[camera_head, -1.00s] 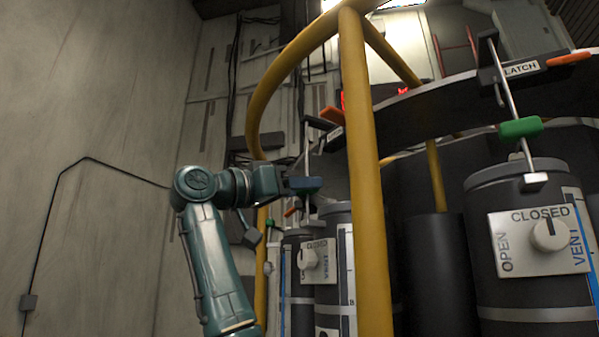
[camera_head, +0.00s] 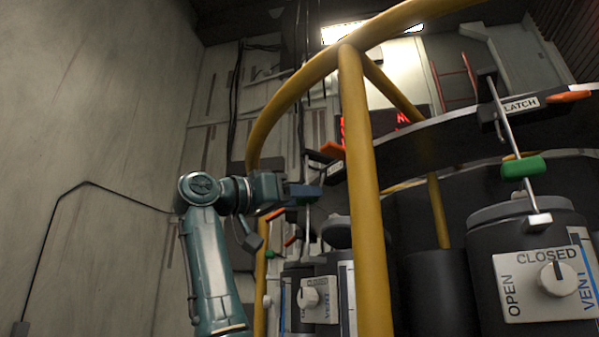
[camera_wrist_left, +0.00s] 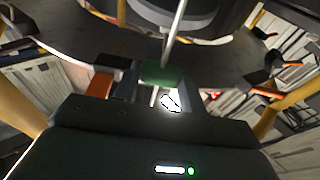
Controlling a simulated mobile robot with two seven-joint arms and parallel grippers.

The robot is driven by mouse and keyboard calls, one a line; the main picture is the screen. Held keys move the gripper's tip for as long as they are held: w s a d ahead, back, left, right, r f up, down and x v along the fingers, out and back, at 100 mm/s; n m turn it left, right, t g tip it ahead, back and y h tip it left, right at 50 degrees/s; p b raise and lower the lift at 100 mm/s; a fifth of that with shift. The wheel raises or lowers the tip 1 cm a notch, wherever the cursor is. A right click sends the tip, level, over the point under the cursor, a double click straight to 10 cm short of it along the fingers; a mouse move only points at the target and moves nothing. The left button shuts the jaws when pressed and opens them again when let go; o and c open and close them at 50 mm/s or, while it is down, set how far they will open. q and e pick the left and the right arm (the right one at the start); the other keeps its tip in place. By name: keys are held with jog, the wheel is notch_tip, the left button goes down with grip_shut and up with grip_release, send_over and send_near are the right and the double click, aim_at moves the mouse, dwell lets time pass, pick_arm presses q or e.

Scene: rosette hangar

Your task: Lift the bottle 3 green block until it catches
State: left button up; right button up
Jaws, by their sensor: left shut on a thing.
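My left gripper (camera_head: 306,191) is shut on a green block (camera_wrist_left: 160,73), which shows between its fingers in the left wrist view. A thin metal rod runs from the block. In the head view the gripper hides this block. It stands above a dark bottle (camera_head: 345,267) behind the yellow post, below an orange-tipped latch (camera_head: 332,150). I cannot read a bottle number. My right gripper is not in view.
A dark curved band (camera_head: 450,125) carries the latches. A plain wall (camera_head: 100,130) with a cable is at left, with free room before it.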

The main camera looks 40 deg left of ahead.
pick_arm(q)
jog(key=shift+r, duration=2.1)
jog(key=o, duration=1.1)
jog(key=shift+o, duration=0.2)
jog(key=shift+f, duration=0.1)
jog(key=b+v, duration=0.3)
jog(key=v, duration=0.6)
jog(key=shift+f, duration=0.1)
